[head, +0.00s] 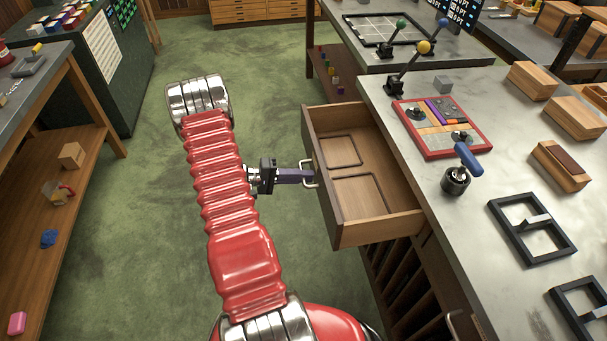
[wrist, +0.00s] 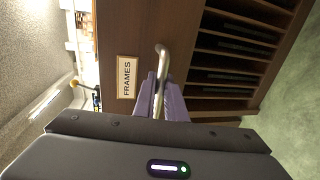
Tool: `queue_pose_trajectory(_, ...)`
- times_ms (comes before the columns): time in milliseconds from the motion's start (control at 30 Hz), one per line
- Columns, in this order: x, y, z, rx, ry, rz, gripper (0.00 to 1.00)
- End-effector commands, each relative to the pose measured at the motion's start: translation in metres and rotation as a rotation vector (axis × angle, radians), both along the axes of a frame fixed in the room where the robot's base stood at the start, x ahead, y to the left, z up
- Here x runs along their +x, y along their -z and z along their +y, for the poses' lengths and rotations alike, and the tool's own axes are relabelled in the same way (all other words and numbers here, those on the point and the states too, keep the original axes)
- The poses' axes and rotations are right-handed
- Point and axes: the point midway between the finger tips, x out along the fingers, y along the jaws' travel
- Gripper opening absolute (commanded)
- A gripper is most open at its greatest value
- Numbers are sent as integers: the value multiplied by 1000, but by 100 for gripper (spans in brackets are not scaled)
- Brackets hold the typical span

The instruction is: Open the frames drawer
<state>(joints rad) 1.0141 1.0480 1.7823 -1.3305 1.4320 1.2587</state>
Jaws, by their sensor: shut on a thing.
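The frames drawer (head: 350,232) is a wooden drawer standing well out from the grey-topped workbench in the head view. Two dark rectangular frames (head: 358,190) lie flat inside it. In the wrist view its front bears a label reading FRAMES (wrist: 127,77). Its metal handle (wrist: 162,62) runs between my fingers and also shows in the head view (head: 309,173). My gripper (head: 304,176) is shut on the handle, its purple fingers on either side of it in the wrist view (wrist: 162,92). The exact contact is partly hidden by the fingers.
The workbench (head: 480,215) on the right holds a red-edged tray (head: 441,127), a blue-handled tool (head: 460,172), wooden blocks and black frames (head: 530,228). Dark slots sit below the drawer. Green floor (head: 140,200) is clear left of my arm, up to a wooden shelf (head: 60,215).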

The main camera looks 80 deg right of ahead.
Motion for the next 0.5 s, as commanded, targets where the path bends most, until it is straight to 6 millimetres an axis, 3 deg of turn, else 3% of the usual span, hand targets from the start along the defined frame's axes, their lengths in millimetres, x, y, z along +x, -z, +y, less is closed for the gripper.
queue_pose_trajectory(167, -2, 4, 1, 7, 2, -7, 0)
queue_pose_trajectory(200, -2, 4, 1, 7, 2, -7, 12)
queue_pose_trajectory(300, -2, 4, 1, 6, 2, -5, 18)
queue_pose_trajectory(500, -2, 2, 0, 3, 3, -4, 18)
